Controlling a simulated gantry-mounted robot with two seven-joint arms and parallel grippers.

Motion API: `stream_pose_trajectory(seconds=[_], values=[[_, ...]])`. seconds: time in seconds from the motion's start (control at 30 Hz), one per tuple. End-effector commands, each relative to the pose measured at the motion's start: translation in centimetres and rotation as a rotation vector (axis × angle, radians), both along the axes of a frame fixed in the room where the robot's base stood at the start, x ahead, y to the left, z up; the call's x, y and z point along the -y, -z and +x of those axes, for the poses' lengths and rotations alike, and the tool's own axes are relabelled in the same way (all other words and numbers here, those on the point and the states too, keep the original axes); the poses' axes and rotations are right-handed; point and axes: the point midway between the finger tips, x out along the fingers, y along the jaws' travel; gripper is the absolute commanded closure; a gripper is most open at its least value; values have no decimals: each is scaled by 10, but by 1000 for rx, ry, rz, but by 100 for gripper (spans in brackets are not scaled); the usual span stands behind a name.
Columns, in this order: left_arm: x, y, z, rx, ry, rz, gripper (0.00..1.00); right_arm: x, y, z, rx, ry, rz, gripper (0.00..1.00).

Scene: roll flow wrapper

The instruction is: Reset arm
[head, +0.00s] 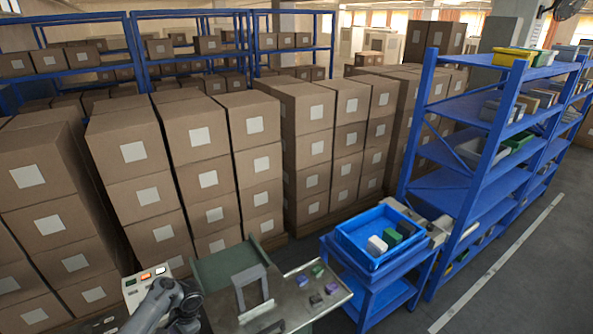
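A grey jointed link of my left arm shows at the bottom left, beside a control box (147,283) with lit buttons. No fingers can be made out on it, and its gripper is not in view. My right gripper is not in view either. The machine table (300,312) at the bottom centre carries a grey arch-shaped frame (250,287). Several small purple, green and dark blocks (331,288) lie on its right part.
A blue bin (368,262) on a blue stand holds white, green and dark blocks. A blue shelf rack (470,165) with trays stands at right. Stacked cartons (150,200) fill the area behind the table. The floor (540,270) at lower right is clear.

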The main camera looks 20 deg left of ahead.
Motion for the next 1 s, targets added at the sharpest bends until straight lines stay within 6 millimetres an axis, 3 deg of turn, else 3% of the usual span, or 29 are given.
stream_pose_trajectory(seconds=[0.23, 0.47, 0.7, 0.83, 1.0], values=[[70, 19, -1, 129, 117, 54, 33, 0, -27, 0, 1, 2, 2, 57], [150, 7, -35, 271, 153, 27, 33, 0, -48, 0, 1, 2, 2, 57], [222, -48, -99, 414, 102, -57, 33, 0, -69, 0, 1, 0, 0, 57], [248, -94, -140, 483, 41, -113, 33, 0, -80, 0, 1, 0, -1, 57], [265, -157, -187, 554, -53, -177, 33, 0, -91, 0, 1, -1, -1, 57]])
